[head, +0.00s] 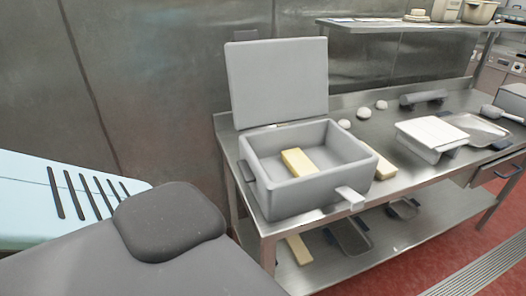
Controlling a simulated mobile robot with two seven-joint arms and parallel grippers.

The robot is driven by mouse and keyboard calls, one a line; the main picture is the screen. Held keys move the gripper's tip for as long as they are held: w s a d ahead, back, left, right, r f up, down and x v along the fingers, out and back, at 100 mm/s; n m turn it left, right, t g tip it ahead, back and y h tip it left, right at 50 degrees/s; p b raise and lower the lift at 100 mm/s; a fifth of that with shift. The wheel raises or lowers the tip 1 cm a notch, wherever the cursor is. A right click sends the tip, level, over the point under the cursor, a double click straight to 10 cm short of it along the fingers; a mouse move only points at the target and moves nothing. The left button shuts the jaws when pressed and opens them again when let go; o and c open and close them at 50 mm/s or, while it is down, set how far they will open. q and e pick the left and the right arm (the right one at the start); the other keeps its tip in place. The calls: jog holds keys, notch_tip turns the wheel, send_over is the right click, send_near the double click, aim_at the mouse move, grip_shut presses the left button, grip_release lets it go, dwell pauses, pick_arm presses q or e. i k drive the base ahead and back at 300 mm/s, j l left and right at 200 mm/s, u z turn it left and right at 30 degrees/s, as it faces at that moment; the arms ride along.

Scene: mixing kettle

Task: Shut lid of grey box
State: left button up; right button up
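The grey box (290,199) stands on the near left end of the steel table. Its lid (277,82) is open and stands almost upright behind the box, leaning slightly back. A yellow block (297,162) lies inside on the box floor. A light grey tab (350,197) sticks out from the box's front right side. Neither of my grippers is in view, and nothing touches the lid or the box.
The steel table (405,192) also holds several white round lumps, a white-covered tray (432,136) and a metal pan (478,130). A steel wall rises behind the lid. A lower shelf (400,232) holds dark trays. An upper shelf (410,25) is at the back right.

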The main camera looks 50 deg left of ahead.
aim_at(276, 81)
jog(key=j, duration=0.55)
jog(key=i+j+u, duration=0.1)
jog(key=j, duration=0.5)
jog(key=i+j, duration=0.1)
jog(key=j, duration=0.45)
jog(key=j+u, duration=0.1)
jog(key=j, duration=0.5)
jog(key=i+j, duration=0.15)
jog(key=j, duration=0.4)
jog(key=u, duration=0.05)
